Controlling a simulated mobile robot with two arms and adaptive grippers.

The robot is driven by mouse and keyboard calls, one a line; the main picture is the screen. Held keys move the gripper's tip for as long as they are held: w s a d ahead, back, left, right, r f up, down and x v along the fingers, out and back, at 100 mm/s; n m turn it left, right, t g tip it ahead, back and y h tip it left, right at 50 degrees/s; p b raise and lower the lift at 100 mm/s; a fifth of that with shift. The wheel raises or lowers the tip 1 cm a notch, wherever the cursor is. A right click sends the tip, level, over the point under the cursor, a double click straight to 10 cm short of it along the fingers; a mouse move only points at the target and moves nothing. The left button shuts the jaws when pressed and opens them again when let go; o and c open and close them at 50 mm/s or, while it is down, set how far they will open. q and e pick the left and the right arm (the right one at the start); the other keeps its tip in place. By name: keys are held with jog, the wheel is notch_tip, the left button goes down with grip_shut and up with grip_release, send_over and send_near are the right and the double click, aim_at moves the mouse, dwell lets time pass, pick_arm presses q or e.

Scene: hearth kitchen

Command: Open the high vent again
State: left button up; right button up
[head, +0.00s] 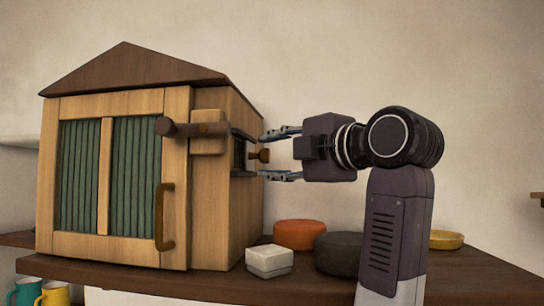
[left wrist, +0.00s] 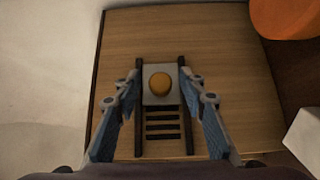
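The vent is on the right side wall of the wooden house-shaped cabinet (head: 215,215). In the left wrist view it has a pale sliding plate (left wrist: 150,98) between two dark rails (left wrist: 138,120), with a round brass knob (left wrist: 160,85) on it. Several dark slots (left wrist: 162,126) are uncovered below the plate in that picture. The knob also shows from the side in the head view (head: 263,155). My left gripper (head: 272,155) is open, facing this wall. Its fingers (left wrist: 159,80) stand on either side of the knob, apart from it. My right gripper is in neither view.
A dark wooden shelf (head: 150,280) carries the cabinet. A small white box (head: 268,262), an orange round container (head: 299,233) and a dark round one (head: 338,254) stand beside it, below my gripper. A yellow bowl (head: 446,240) is further right. The cabinet's front has a brown handle (head: 164,217).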

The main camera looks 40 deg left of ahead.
pick_arm(q)
jog(key=v, duration=1.2)
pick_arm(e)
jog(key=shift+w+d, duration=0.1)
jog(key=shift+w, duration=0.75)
pick_arm(q)
jog(key=shift+d, duration=0.1)
